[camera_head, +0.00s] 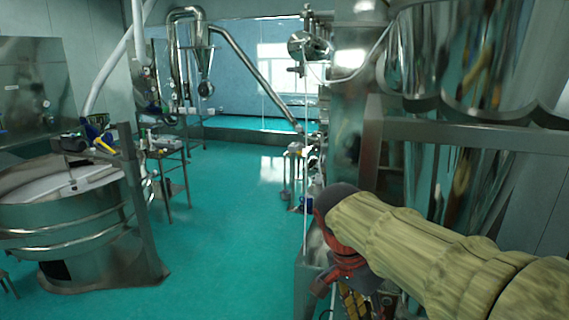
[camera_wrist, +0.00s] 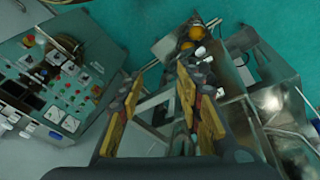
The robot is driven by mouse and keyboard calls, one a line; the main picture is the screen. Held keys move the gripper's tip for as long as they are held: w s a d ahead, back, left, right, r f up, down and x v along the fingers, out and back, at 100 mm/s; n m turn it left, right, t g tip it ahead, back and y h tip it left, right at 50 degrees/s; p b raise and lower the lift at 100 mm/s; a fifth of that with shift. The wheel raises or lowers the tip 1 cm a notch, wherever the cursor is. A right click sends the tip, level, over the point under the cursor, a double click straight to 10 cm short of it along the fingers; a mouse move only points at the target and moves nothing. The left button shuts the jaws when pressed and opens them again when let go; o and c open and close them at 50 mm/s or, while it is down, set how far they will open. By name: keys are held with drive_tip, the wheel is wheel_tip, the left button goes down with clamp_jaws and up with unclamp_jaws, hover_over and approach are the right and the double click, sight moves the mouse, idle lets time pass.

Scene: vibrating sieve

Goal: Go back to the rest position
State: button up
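My arm, in a yellowish sleeve, reaches in from the lower right of the head view. My gripper (camera_wrist: 160,78) fills the middle of the wrist view, with two yellow-padded fingers standing apart. I see nothing held between them. In the head view my gripper is at the bottom edge, below the red wrist part, largely cut off and blurred. The round steel vibrating sieve (camera_head: 62,227) stands at the left of the head view, well away from my gripper.
A control panel (camera_wrist: 62,85) with several buttons lies left of my fingers in the wrist view. Steel equipment (camera_wrist: 275,105) is at the right. In the head view, large steel vessels (camera_head: 460,170) stand behind my arm. The green floor (camera_head: 230,220) is clear in the middle.

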drive_tip(key=s+d+f+n+t+y, duration=0.1)
drive_tip(key=s+f+n+t+y, duration=0.15)
drive_tip(key=s+n, duration=0.35)
drive_tip(key=s+d+f+n+t+y, duration=0.1)
drive_tip(key=s+n+t, duration=0.2)
drive_tip(key=s+n, duration=0.35)
wheel_tip(320, 180, down, 24)
drive_tip(key=s+m+b, duration=0.1)
drive_tip(key=b, duration=2.3)
drive_tip(key=shift+s+d+f, duration=0.15)
drive_tip(key=shift+s+f, duration=0.1)
drive_tip(key=shift+s, duration=0.05)
drive_tip(key=shift+m, duration=0.25)
